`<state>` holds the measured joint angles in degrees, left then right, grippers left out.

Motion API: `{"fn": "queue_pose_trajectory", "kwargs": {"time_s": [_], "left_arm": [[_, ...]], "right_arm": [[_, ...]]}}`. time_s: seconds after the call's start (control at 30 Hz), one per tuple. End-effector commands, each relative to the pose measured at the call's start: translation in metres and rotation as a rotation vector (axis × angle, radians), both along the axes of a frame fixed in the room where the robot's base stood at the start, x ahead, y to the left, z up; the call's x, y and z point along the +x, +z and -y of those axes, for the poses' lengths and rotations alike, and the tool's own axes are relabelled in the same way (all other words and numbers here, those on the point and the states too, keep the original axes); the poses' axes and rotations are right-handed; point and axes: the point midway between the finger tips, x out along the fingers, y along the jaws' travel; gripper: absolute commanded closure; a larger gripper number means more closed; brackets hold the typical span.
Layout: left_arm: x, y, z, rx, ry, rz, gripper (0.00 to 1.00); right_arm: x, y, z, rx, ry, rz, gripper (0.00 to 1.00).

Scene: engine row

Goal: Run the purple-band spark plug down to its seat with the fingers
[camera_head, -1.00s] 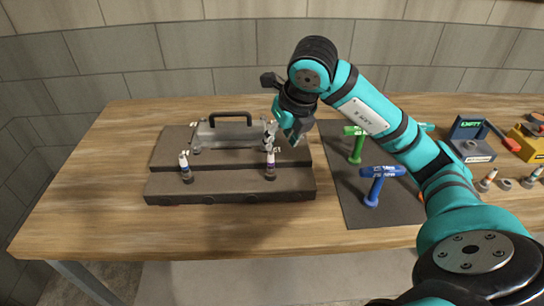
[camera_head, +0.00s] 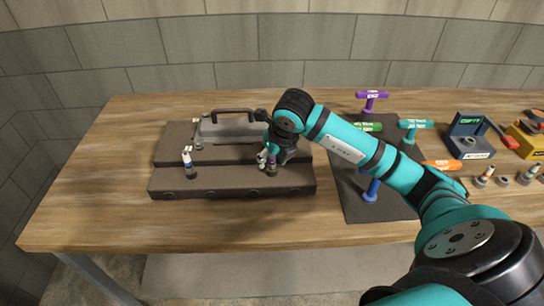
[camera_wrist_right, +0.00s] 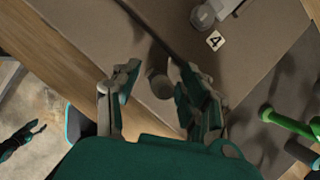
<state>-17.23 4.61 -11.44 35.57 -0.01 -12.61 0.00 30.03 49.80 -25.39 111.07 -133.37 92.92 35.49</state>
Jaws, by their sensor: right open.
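The purple-band spark plug (camera_head: 271,171) stands upright at the right end of the dark engine block's front ledge (camera_head: 225,190). My right gripper (camera_head: 266,158) is low over it, with its fingers around its upper part. In the wrist view my right gripper (camera_wrist_right: 160,84) is open, its two fingers on either side of a grey round plug end (camera_wrist_right: 159,82). I cannot tell whether either finger touches it. The purple band is mostly hidden there. A dark claw with teal parts, apparently my left gripper (camera_wrist_right: 28,132), shows small at the wrist view's left edge.
A white plug with a blue band (camera_head: 187,160) stands at the ledge's left. A grey cover with a black handle (camera_head: 232,130) is behind. T-handled tools, including a purple one (camera_head: 371,96), stand on a dark mat (camera_head: 350,205) to the right. The table's front left is clear.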

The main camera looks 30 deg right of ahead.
Motion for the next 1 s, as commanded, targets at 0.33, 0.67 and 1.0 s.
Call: {"fn": "queue_pose_trajectory", "kwargs": {"time_s": [0.33,0.67,1.0], "left_arm": [[0.0004,-0.0001,0.0001,0.0,0.0,0.001,0.6],[0.0005,-0.0005,0.0002,0.0,0.0,0.001,0.6],[0.0005,0.0029,0.0003,0.0,0.0,0.0,0.6]], "right_arm": [[-0.0001,0.0004,0.0001,0.0,0.0,0.0,0.94],[0.0004,0.0008,-0.0013,0.001,-0.114,0.001,1.0],[0.0012,0.0012,-0.0016,-0.001,-0.743,-0.001,1.0]]}}
